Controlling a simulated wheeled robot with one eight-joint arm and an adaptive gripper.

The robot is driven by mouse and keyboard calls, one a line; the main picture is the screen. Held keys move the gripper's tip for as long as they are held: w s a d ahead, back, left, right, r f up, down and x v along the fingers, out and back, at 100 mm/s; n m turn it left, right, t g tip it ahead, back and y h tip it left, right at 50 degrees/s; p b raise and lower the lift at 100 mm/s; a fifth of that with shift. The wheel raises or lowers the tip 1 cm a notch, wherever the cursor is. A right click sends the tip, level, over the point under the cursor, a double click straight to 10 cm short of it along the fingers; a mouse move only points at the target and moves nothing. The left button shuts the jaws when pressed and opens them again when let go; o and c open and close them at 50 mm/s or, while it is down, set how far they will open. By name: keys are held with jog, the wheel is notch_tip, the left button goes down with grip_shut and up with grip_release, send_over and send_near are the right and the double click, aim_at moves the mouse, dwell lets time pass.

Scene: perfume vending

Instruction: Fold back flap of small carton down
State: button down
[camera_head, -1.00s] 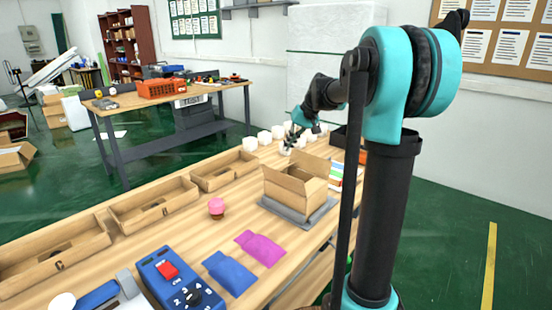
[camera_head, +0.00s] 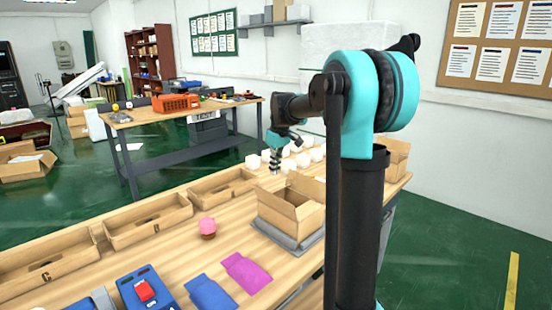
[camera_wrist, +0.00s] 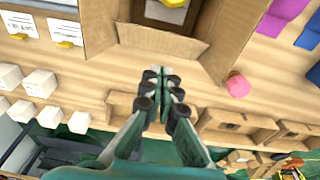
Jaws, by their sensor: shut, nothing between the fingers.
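The small carton (camera_head: 288,222) stands open on a grey plate (camera_head: 262,227) on the wooden bench. Side flaps stand out at its top in the head view. In the wrist view the carton's left flap (camera_wrist: 97,22) and right flap (camera_wrist: 236,38) spread to either side. The back flap (camera_wrist: 160,42) lies between them, facing my fingertips; its exact tilt is unclear. My gripper (camera_head: 275,172) is shut and empty, pointing down behind the carton. Its fingertips (camera_wrist: 162,71) appear close to the back flap in the wrist view; I cannot tell whether they touch. Something yellow (camera_wrist: 173,3) shows inside the carton.
Several white boxes (camera_head: 253,161) stand at the bench's far end, near my gripper. A pink-topped cupcake (camera_head: 207,226) stands left of the carton. Wooden bins (camera_head: 150,222) line the left edge. Pink (camera_head: 246,272) and blue pouches (camera_head: 208,293) lie in front.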

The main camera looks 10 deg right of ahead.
jog(key=shift+s+d+f, duration=0.2)
jog(key=shift+s+f, duration=0.1)
jog(key=shift+f, duration=0.5)
jog(key=shift+s+d+f, duration=0.2)
jog(key=shift+s+f, duration=0.05)
jog(key=shift+f, duration=0.5)
jog(key=shift+s+d+f, duration=0.2)
jog(key=shift+s+f, duration=0.1)
jog(key=shift+f, duration=0.5)
jog(key=shift+s+d+f+t+y, duration=0.3)
jog(key=shift+t+y, duration=0.2)
jog(key=shift+t, duration=0.2)
jog(key=s+f+t+y, duration=0.1)
jog(key=d+f+t+y, duration=0.1)
jog(key=t, duration=0.1)
jog(key=shift+s+d+f+t+y, duration=0.1)
jog(key=shift+s+f+t+y, duration=0.05)
jog(key=shift+s+t+y, duration=0.2)
jog(key=shift+s+f, duration=0.15)
jog(key=shift+f, duration=0.25)
jog(key=shift+d, duration=0.1)
